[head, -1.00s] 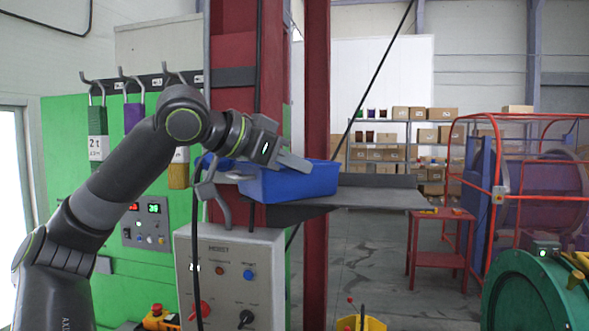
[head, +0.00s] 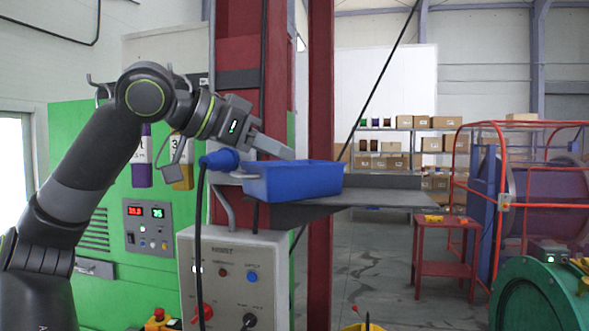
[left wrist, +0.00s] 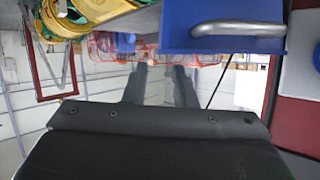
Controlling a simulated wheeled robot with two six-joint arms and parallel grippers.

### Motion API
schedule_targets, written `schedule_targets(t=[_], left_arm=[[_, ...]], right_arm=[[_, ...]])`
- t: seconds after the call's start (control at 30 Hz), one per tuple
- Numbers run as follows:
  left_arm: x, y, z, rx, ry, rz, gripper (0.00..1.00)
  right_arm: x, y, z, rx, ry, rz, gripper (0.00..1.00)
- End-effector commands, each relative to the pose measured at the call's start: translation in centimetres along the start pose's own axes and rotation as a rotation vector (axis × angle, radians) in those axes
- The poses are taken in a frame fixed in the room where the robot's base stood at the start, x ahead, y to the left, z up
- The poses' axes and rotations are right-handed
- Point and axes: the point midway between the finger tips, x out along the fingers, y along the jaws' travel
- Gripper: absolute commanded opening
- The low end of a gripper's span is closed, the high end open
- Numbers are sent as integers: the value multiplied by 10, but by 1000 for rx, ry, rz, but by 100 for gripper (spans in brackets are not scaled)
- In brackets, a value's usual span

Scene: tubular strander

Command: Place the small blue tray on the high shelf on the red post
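The small blue tray (head: 300,181) sits upright at the left end of the high grey shelf (head: 385,199), by the red post (head: 320,90). My left gripper (head: 279,150) is above and left of the tray's rim, pointing down to the right. In the left wrist view its two fingers (left wrist: 160,85) stand apart with nothing between them. That view also shows a blue surface with a metal handle (left wrist: 235,27), which looks like the tray, beside the fingers. My right gripper is out of view.
A control box (head: 232,270) stands below the shelf, with a blue plug (head: 220,159) and black cable near the tray's left side. A small red table (head: 445,250) and an orange cage (head: 500,180) are at the right. The shelf's right part is clear.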

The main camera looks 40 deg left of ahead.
Motion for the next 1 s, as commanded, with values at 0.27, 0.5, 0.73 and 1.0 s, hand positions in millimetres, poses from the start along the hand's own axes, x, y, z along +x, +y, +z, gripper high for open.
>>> schedule_targets(t=[0.27,0.5,0.73,1.0], left_arm=[[-52,0,0,-1,3,-2,24],[-66,0,0,0,1,0,24],[-65,0,0,0,0,0,24],[-65,0,0,0,0,0,24]], right_arm=[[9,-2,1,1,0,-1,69],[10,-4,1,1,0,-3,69],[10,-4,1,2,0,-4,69],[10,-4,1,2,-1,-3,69]])
